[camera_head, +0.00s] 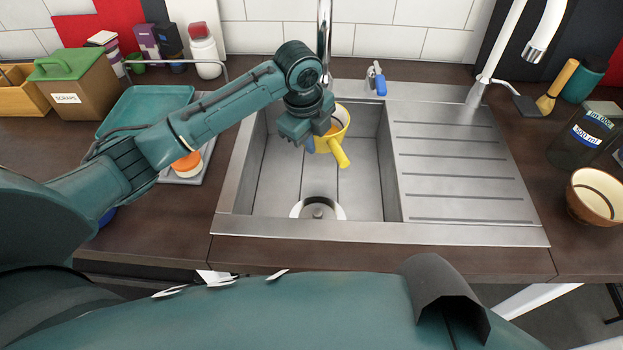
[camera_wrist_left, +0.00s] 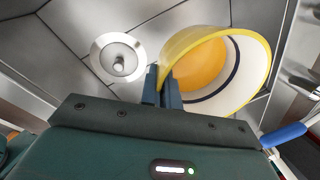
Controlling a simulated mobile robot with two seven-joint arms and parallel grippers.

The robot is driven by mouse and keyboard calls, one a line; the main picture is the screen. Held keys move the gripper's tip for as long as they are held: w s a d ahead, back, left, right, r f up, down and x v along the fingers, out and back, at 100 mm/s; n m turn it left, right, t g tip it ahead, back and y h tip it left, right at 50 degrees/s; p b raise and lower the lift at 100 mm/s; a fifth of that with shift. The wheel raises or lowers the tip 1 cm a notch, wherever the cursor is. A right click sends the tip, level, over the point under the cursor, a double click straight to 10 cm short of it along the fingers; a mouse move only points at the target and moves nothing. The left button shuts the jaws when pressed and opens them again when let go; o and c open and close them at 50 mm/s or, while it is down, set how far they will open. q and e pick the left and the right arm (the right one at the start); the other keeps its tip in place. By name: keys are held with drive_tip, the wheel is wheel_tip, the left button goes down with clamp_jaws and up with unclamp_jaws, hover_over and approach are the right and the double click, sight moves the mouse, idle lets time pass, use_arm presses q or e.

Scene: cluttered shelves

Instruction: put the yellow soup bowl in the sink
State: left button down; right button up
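The yellow soup bowl (camera_head: 341,117) is over the sink basin (camera_head: 280,175) in the head view, tilted, with its thick yellow handle pointing down. In the left wrist view the bowl (camera_wrist_left: 262,60) shows its yellow rim, white inside and orange bottom. My left gripper (camera_wrist_left: 163,86) is shut on the bowl's rim, one finger on each side of the wall. In the head view the gripper (camera_head: 311,143) is partly hidden by its own wrist. I cannot tell whether the bowl touches the basin. My right gripper is not in view.
The drain (camera_head: 318,208) is at the basin's front. A ribbed drainboard (camera_head: 460,170) lies to the right. A tap (camera_head: 324,40) and a blue-handled lever (camera_head: 380,85) stand behind the basin. A teal tray (camera_head: 150,105) is on the left; a brown bowl (camera_head: 592,197) stands far right.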

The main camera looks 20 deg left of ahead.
use_arm(q)
hover_over(313, 189)
drive_tip(key=f, duration=0.9)
drive_tip(key=shift+s+a+f+b, duration=0.15)
drive_tip(key=shift+s+f+b, duration=0.05)
drive_tip(key=shift+f+b, duration=0.1)
wheel_tip(313, 189, down, 3)
drive_tip(key=shift+f, duration=0.2)
drive_tip(key=shift+r, duration=0.1)
drive_tip(key=c, duration=2.1)
unclamp_jaws()
drive_tip(key=shift+f, duration=0.25)
drive_tip(key=o, duration=0.5)
drive_tip(key=shift+c, duration=0.2)
drive_tip(key=shift+r, duration=0.1)
wheel_tip(313, 189, up, 12)
drive_tip(key=s+p, duration=0.1)
drive_tip(key=s, duration=0.1)
drive_tip(key=shift+a, duration=0.35)
